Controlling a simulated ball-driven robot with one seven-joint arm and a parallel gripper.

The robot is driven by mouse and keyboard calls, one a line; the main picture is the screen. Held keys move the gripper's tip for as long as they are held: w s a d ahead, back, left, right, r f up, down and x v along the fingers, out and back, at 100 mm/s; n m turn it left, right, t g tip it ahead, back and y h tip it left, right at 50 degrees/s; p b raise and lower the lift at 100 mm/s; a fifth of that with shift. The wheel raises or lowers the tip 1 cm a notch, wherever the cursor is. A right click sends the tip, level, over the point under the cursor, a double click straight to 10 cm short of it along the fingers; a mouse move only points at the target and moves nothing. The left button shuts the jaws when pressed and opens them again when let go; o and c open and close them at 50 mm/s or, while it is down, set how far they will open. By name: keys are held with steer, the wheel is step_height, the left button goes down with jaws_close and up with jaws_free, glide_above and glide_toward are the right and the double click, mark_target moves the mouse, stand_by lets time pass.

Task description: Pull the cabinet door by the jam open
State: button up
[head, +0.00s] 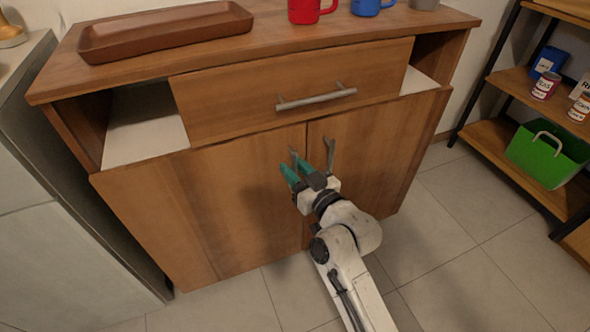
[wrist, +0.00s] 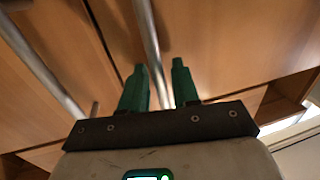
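The wooden cabinet has a left door (head: 200,215) and a right door (head: 375,150), both shut, with upright grey bar handles near the middle seam. The right door's handle (head: 330,153) stands clear, just right of my gripper (head: 297,165). The left door's handle is largely hidden by the fingers in the head view. In the wrist view, a bar handle (wrist: 150,40) runs between the green fingers of my gripper (wrist: 159,66), which are apart; contact cannot be told. Another bar (wrist: 40,62) is at the left there. I cannot identify the jam for certain.
Above the doors is a shut drawer (head: 300,88) with a bar handle. A brown tray (head: 165,32), red mug (head: 306,10) and blue mug (head: 367,6) stand on top. A shelf with labelled cans (head: 546,85) and a green bin (head: 545,158) is at right. The floor in front is clear.

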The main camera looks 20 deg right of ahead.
jaws_close()
stand_by(0.3)
stand_by(0.3)
